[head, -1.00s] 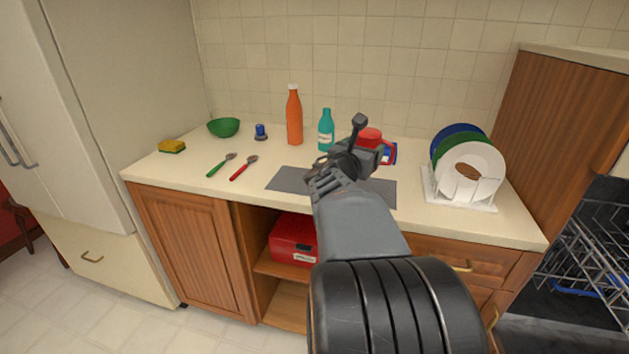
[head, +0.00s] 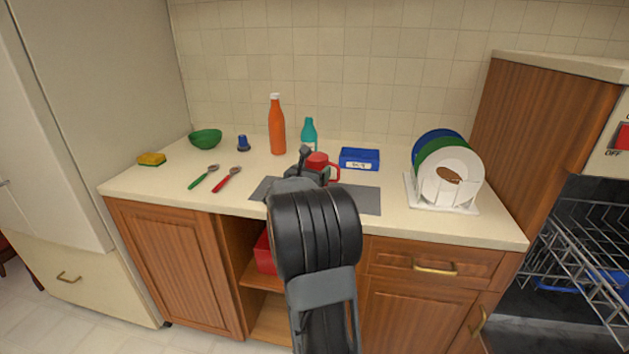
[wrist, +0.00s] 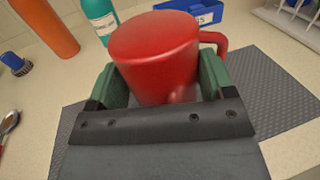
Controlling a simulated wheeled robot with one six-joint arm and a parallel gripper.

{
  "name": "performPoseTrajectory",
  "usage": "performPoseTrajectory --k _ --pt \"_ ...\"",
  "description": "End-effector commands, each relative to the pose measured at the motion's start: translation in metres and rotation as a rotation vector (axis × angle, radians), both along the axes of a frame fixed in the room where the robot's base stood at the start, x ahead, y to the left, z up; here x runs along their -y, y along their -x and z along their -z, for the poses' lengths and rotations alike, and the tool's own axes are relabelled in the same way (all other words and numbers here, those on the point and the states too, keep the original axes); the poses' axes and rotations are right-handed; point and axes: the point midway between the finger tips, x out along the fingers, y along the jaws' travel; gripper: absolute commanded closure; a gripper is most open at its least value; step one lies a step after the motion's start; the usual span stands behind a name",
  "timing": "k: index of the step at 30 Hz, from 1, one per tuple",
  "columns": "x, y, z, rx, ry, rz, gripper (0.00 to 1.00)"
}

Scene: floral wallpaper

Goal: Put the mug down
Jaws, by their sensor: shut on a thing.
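A red mug (wrist: 155,55) is between the green-padded fingers of my gripper (wrist: 163,82) in the wrist view, one finger on each side. Its handle points right, and its top face looks like a smooth, closed red disc. In the head view the mug (head: 318,160) shows behind my gripper (head: 306,170), over the grey mat (head: 362,199) on the counter. My arm hides its lower part. I cannot tell whether its base touches the mat. The mat (wrist: 270,95) also spreads on both sides of the mug in the wrist view.
A blue box (head: 359,160) stands behind and right of the mug. A teal bottle (head: 309,132) and an orange bottle (head: 277,125) stand behind it to the left. A rack with plates (head: 448,180) is to the right. Two spoons (head: 215,178) lie left on the counter (head: 140,185).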

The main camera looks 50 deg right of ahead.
Motion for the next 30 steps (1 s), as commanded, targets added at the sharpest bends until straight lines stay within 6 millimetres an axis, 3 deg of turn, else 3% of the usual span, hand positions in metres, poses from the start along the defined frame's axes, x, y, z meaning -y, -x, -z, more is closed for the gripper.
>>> performPoseTrajectory --k 6,19,20,27,30 --pt "0.000 0.000 0.029 -0.003 0.000 0.000 0.56" --pt "0.000 0.000 0.034 0.000 0.001 0.000 0.56" --pt "0.000 0.000 0.034 -0.001 -0.001 0.000 0.23" --pt "0.000 0.000 0.033 -0.001 -0.001 0.000 0.00" --pt "0.000 0.000 0.033 -0.001 -0.001 0.000 0.00"
